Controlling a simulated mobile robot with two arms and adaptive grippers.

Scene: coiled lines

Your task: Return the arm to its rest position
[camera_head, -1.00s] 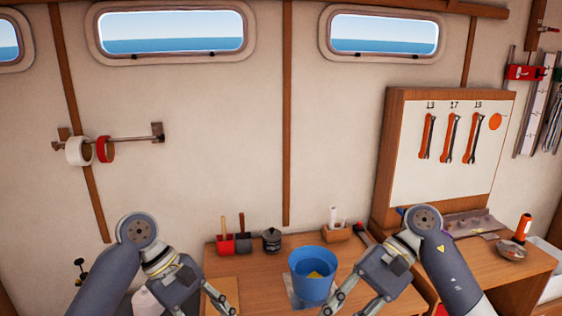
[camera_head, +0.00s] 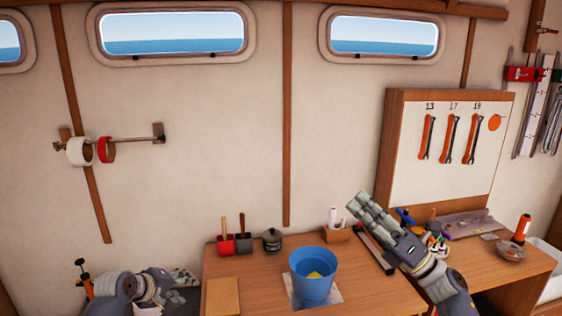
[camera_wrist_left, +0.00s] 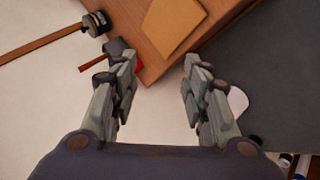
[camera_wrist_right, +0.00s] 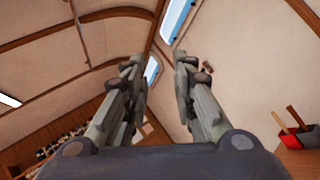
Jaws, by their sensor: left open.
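My left gripper (camera_head: 186,278) is low at the left in the head view, beside the left end of the wooden desk. In the left wrist view its fingers (camera_wrist_left: 160,75) are apart with nothing between them. My right gripper (camera_head: 362,208) is raised above the right part of the desk, its fingers pointing up and left. In the right wrist view its fingers (camera_wrist_right: 159,68) are apart and empty, facing the upper wall and ceiling. Both arms are partly cut off by the lower edge of the head view.
A blue bucket (camera_head: 313,275) with something yellow inside stands on the desk (camera_head: 258,265). Red and dark holders (camera_head: 226,245), a dark pot (camera_head: 272,240) and a wooden holder (camera_head: 337,235) stand at the back. A wrench board (camera_head: 440,180) rises at the right.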

